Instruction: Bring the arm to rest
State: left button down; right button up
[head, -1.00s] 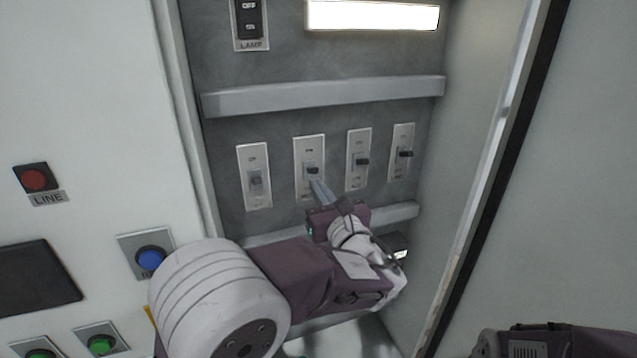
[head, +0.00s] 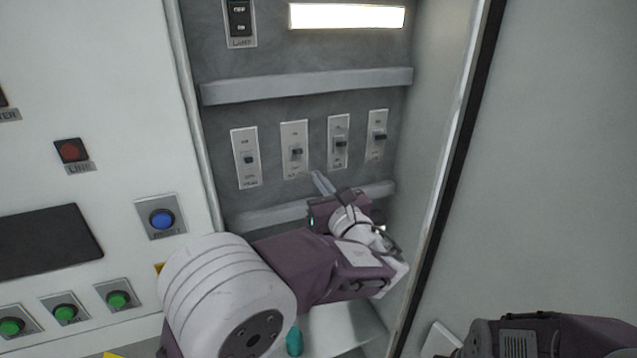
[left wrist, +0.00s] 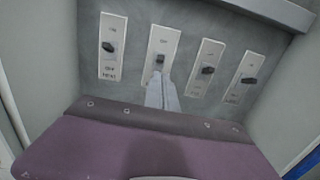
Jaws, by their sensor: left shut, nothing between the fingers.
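My left gripper (head: 322,183) is shut and empty inside the open cabinet. Its fingertips are just below the second switch from the left (head: 295,151) in the head view. In the left wrist view the shut fingers (left wrist: 160,91) point up at the lower part of that switch's plate; I cannot tell whether they touch it. The row also holds a leftmost switch (head: 247,159), a third switch (head: 339,144) and a rightmost switch (head: 377,137). At the lower right of the head view is part of my right arm; its fingers are not seen.
Grey rails (head: 306,86) run above and below the switches. A lamp switch (head: 240,20) and a lit strip (head: 346,16) are higher up. The cabinet's side wall and edge (head: 447,170) stand to the right. The left panel has a red button (head: 71,150), a blue button (head: 162,219) and green buttons (head: 118,299).

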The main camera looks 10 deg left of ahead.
pick_arm(q)
jog(key=s+a+f+n+g+h+b, duration=0.1)
jog(key=s+a+f+n+g+b, duration=0.3)
jog(key=f, duration=0.8)
jog(key=s+a+f+n+g+h+b, duration=0.1)
jog(key=s+a+f+n+g, duration=0.5)
jog(key=f, duration=0.5)
jog(key=s+d+f+n+g+h+b, duration=0.2)
jog(key=s+f+n+h+b, duration=0.1)
jog(key=s+f+n, duration=0.4)
jog(key=s+d+f+n+g+h+b, duration=0.2)
jog(key=s+f+n+h, duration=0.3)
jog(key=f+n, duration=0.7)
jog(key=shift+s+d+n+h+b, duration=0.3)
jog(key=shift+s+d+b, duration=0.25)
jog(key=shift+s+b, duration=0.4)
jog(key=shift+s, duration=0.1)
